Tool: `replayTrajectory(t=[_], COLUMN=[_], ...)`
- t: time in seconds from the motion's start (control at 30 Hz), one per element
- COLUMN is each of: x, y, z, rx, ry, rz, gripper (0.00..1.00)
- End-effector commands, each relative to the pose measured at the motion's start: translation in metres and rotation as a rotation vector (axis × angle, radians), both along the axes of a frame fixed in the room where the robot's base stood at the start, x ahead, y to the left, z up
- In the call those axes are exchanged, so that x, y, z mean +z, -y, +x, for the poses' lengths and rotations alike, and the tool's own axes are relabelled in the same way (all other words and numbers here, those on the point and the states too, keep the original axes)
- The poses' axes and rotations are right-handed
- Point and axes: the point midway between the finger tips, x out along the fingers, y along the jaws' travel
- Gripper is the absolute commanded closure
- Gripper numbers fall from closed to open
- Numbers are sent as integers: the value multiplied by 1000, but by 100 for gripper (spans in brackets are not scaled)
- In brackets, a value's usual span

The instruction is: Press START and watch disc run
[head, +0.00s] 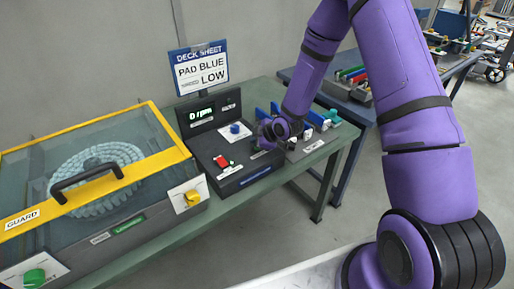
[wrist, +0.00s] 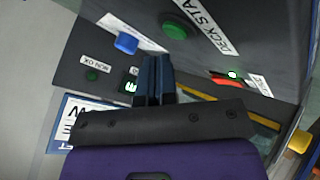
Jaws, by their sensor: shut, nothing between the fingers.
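The dark control box (head: 240,175) stands on the green bench, with a display reading "0 rpm" (head: 202,114), a blue knob (head: 236,129) and a red switch (head: 221,161) beside a lit green lamp. In the wrist view a green button (wrist: 174,31) sits next to a label starting "DECK STA"; the head view does not show it clearly. My gripper (wrist: 155,58) is shut and empty. Its tips appear just short of the green button; contact cannot be told. The disc (head: 90,178), ringed with pale pieces, lies under the closed clear guard (head: 158,118).
A yellow knob (head: 193,198) and another green button (head: 35,276) are on the guard housing. Blue pieces and a teal piece (head: 332,117) stand right of the box, close to my arm. Open floor lies at right.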

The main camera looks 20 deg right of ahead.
Motion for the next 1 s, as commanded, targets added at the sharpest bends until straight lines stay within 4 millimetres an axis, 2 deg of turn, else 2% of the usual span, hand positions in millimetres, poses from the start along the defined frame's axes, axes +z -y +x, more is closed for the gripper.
replayTrajectory(t=[1.0], x=[-8], y=[0], z=[0], rx=[0], ry=[0], rz=[0], gripper=[100])
